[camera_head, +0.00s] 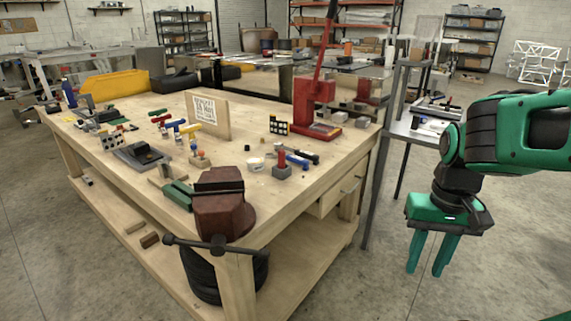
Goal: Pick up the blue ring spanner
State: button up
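I cannot make out a blue ring spanner for certain. A small blue item (297,161) lies on the wooden workbench (262,195) near its front right part, beside a grey block with a red post. Its shape is too small to tell. A blue T-shaped piece (174,125) is further left, among red and yellow ones. My gripper (425,272) has green fingers, which point down and stand apart with nothing between them. It hangs over the floor, right of the bench and well away from both blue items.
A brown vise (222,203) is at the bench's near corner. A red lever press (311,105) stands at the right back, and an upright wooden board (208,115) stands mid-bench. A grey metal table (412,132) is behind my arm. The floor between bench and gripper is open.

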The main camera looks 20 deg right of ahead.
aim_at(295, 159)
jog(key=u, duration=0.1)
jog(key=i, duration=1)
jog(key=z, duration=0.1)
